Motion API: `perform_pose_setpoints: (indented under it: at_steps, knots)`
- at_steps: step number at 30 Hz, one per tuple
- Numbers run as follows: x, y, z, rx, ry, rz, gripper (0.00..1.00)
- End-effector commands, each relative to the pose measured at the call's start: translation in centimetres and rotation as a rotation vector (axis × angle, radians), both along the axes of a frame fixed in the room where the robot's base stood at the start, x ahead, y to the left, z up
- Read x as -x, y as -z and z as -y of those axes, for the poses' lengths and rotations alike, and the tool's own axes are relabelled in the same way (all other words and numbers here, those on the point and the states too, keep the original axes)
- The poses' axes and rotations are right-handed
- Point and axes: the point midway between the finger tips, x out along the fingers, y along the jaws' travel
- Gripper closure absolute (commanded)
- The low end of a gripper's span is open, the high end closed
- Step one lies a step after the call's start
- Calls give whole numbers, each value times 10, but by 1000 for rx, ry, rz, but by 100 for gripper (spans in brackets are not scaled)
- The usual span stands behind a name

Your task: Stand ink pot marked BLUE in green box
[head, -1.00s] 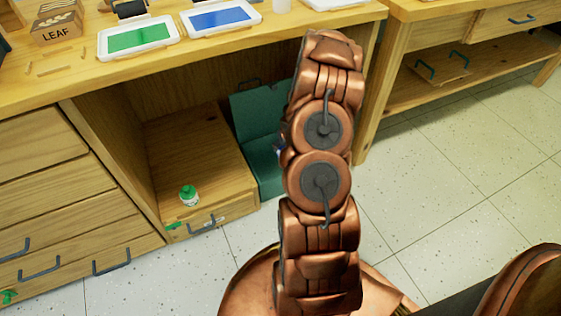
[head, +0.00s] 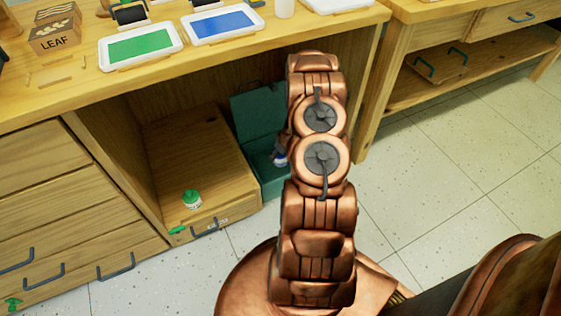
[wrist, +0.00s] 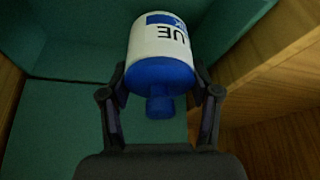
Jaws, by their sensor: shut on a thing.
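The ink pot (wrist: 160,42) is white with a blue cap, and the letters "UE" and a blue patch show on its label. My gripper (wrist: 160,82) is shut on it, one finger on each side. In the head view a little of the pot (head: 280,158) shows beside my arm, at the opening of the green box (head: 273,187). The box stands on the floor by the desk with its lid (head: 255,110) raised. Its green walls (wrist: 55,115) surround the pot in the wrist view. I cannot tell whether the pot touches the box floor. My arm hides the gripper in the head view.
A green-capped pot (head: 191,200) stands on a low wooden drawer unit (head: 195,160) left of the box. A wooden panel (wrist: 275,70) is close on the right in the wrist view. The desk top (head: 60,85) holds ink trays. Open floor (head: 440,170) lies to the right.

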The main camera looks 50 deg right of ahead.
Motion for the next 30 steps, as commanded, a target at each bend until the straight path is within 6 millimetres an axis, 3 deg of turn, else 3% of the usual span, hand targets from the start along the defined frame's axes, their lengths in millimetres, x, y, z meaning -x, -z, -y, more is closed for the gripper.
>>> perform_pose_setpoints:
  at_steps: [11,20,30]
  knots:
    - [4,29,-5,0,-102,-2,86]
    - [1,76,-8,0,-107,0,86]
    - [2,106,-7,0,-105,-1,86]
